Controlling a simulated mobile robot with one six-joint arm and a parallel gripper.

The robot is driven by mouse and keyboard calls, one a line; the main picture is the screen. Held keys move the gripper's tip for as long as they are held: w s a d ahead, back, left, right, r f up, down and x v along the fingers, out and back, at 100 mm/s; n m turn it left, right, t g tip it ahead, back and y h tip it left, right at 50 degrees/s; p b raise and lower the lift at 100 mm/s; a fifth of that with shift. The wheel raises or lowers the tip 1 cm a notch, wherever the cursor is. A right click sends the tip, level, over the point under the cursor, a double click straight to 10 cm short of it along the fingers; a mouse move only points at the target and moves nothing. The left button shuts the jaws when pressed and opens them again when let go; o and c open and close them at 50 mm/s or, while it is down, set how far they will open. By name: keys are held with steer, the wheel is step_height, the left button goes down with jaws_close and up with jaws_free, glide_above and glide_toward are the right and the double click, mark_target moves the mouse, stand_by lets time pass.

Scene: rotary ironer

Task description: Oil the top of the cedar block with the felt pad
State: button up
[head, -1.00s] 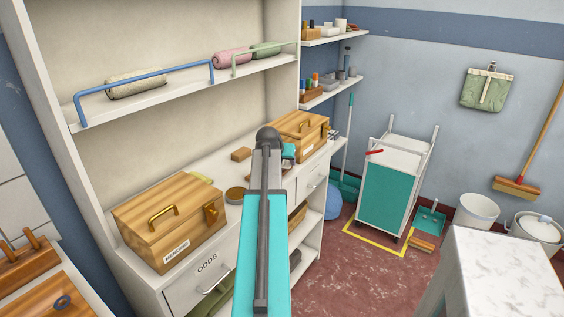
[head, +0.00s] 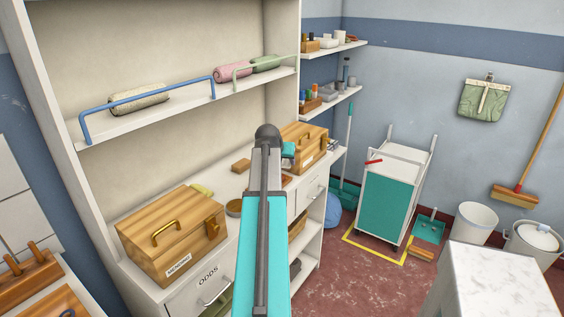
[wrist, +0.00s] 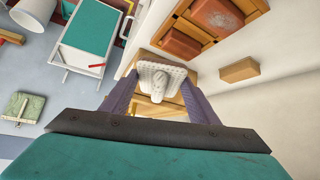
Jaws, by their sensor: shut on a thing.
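My gripper (wrist: 158,88) is shut on a white ribbed pad with a knob (wrist: 160,72), seemingly the felt pad, in the wrist view. A plain tan wooden block (wrist: 240,69) lies on the white counter, to the right of the pad and apart from it. It also shows in the head view (head: 241,165), left of my arm. Reddish-brown blocks (wrist: 181,44) sit in a wooden tray (wrist: 205,42) nearby. I cannot tell for sure which block is cedar. In the head view my arm hides most of the gripper and the pad.
A shelf (head: 190,92) hangs above. A teal cart (head: 388,205) stands beyond on open floor.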

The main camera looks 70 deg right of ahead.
steer(key=shift+r+p, duration=0.85)
steer(key=shift+r, duration=0.65)
